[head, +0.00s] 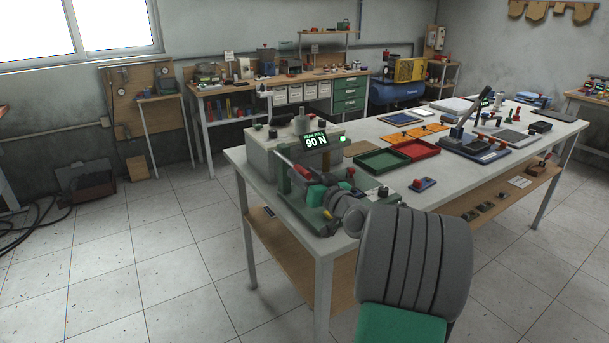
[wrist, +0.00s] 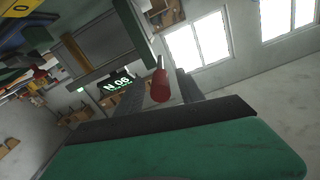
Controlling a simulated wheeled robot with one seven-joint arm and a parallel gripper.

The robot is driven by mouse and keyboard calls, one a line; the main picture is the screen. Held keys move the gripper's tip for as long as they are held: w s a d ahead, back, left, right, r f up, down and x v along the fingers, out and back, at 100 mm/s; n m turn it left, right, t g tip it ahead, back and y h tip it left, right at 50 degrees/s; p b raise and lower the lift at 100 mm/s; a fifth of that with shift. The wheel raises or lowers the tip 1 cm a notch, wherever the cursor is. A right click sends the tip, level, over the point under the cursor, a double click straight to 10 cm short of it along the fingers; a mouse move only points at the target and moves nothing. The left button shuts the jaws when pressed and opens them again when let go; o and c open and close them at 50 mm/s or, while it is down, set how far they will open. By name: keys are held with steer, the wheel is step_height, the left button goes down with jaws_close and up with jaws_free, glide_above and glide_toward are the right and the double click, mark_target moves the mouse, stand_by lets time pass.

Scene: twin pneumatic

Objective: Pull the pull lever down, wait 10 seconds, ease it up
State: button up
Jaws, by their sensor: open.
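The pull lever's red grip (wrist: 160,86) shows in the wrist view between the two dark fingers of my gripper (wrist: 158,88), which is open with gaps at its sides. In the head view my gripper (head: 305,178) is at the green-framed pull stand on the table's near left corner, and hides part of the lever. The dark display (head: 322,141) above it reads "PEAK PULL 90 N" in green. The display also shows upside down in the wrist view (wrist: 116,84). I cannot tell whether a finger touches the grip.
The white table (head: 360,135) holds a green tray (head: 380,161), a red tray (head: 416,149) and a small blue block with a red knob (head: 422,184). My arm covers the table's near front edge. A workbench stands behind, with open floor at the left.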

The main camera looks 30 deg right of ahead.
jaws_close()
stand_by(1.3)
